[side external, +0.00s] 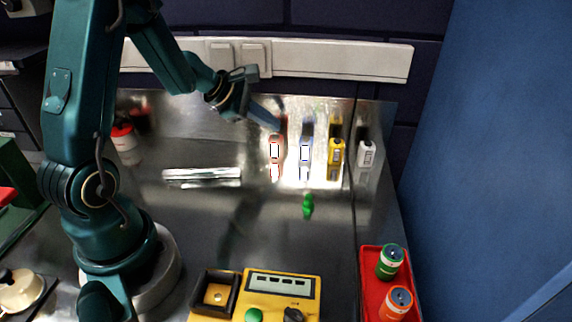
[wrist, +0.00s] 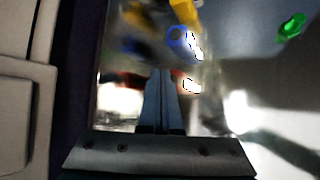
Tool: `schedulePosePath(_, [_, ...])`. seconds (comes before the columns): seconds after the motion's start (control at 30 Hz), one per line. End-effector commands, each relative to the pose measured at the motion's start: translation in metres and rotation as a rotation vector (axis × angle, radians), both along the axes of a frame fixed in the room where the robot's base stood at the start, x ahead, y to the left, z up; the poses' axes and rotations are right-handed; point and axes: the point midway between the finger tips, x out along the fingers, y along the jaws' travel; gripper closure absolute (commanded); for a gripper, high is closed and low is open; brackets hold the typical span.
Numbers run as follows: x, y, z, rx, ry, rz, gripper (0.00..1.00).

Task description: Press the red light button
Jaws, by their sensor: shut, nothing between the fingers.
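The red light (side external: 275,148), small and upright with a white label, is the leftmost of a row of lights on the metal bench near the back wall. My gripper (side external: 277,126) is shut and empty. Its blue fingertips are at the top of the red light in the side view; I cannot tell whether they touch it. In the wrist view the closed fingers (wrist: 163,72) partly cover the blurred red light (wrist: 190,79). The light's button cannot be made out.
A blue light (side external: 305,150), a yellow light (side external: 336,153) and a white light (side external: 366,154) stand to the right. A green object (side external: 308,205) lies in front. A silver bar (side external: 202,175) lies left. A yellow device (side external: 282,285) and red tray (side external: 372,262) are in the foreground.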

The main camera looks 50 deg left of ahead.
Motion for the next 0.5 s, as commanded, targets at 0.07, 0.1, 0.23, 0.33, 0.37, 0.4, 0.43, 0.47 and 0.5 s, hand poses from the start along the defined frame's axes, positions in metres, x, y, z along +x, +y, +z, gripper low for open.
schedulePosePath(0.07, [0.0000, 0.0000, 0.0000, 0.000, 0.000, 0.000, 1.00])
schedulePosePath(0.1, [0.0000, 0.0000, 0.0000, 0.000, 0.000, 0.000, 1.00])
schedulePosePath(0.23, [0.0000, -0.0001, -0.0001, 0.000, 0.000, 0.000, 1.00])
schedulePosePath(0.33, [0.0000, -0.0002, -0.0017, 0.000, 0.001, -0.001, 1.00])
schedulePosePath(0.37, [0.0000, -0.0004, -0.0026, -0.001, 0.001, -0.002, 1.00])
schedulePosePath(0.4, [0.0000, -0.0006, -0.0040, -0.001, 0.001, -0.002, 1.00])
schedulePosePath(0.43, [0.0001, -0.0006, -0.0053, -0.002, 0.001, -0.001, 1.00])
schedulePosePath(0.47, [0.0000, -0.0006, -0.0065, -0.002, 0.001, -0.001, 1.00])
schedulePosePath(0.5, [0.0001, -0.0007, -0.0079, -0.002, 0.002, -0.002, 1.00])
